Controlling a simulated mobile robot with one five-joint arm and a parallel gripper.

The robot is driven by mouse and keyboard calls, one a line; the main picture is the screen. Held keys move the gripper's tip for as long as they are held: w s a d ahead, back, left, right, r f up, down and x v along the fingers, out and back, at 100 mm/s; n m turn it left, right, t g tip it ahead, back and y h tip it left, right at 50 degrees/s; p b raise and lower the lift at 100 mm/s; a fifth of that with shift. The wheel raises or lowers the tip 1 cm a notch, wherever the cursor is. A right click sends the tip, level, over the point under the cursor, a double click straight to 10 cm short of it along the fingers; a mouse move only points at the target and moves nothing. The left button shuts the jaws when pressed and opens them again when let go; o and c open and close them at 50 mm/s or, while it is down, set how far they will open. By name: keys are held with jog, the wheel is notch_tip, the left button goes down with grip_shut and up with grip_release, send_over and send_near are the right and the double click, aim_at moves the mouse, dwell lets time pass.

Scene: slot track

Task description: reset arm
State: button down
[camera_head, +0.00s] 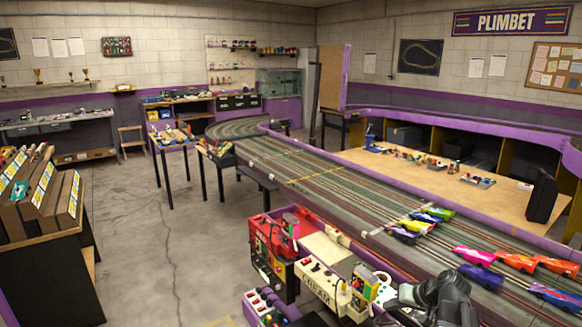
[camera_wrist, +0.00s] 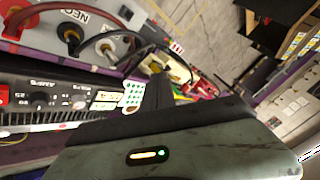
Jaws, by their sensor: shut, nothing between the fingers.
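My arm shows at the bottom right of the head view, dark and grey, over the near edge of the slot track (camera_head: 340,180). My gripper (camera_head: 392,300) is at its left end, close to the control boxes there. In the wrist view my gripper (camera_wrist: 160,90) is a dark narrow shape above the grey-green wrist housing, shut with nothing in it. A white card with green dots (camera_wrist: 133,93) shows just left of the fingers; I cannot tell whether they touch.
A cream control box (camera_head: 325,285) and a red case (camera_head: 270,250) stand at the track's near side. Several slot cars (camera_head: 478,256) sit on the track at the right. A display rack (camera_head: 40,205) stands at the left. The concrete floor (camera_head: 150,230) between is mostly clear.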

jog(key=s+a+n+g+h+p, duration=0.1)
jog(key=s+a+n+g, duration=0.15)
jog(key=a, duration=0.85)
jog(key=s+a+n+g+h+p, duration=0.1)
jog(key=s+a+g+p, duration=0.15)
jog(key=a, duration=0.75)
jog(key=s+d+f+m+g+h, duration=0.1)
jog(key=s+d+f+m+h, duration=0.1)
jog(key=s, duration=0.3)
jog(key=shift+s+d+h+b, duration=0.3)
jog(key=shift+d+h+b, duration=0.15)
jog(key=shift+d, duration=0.4)
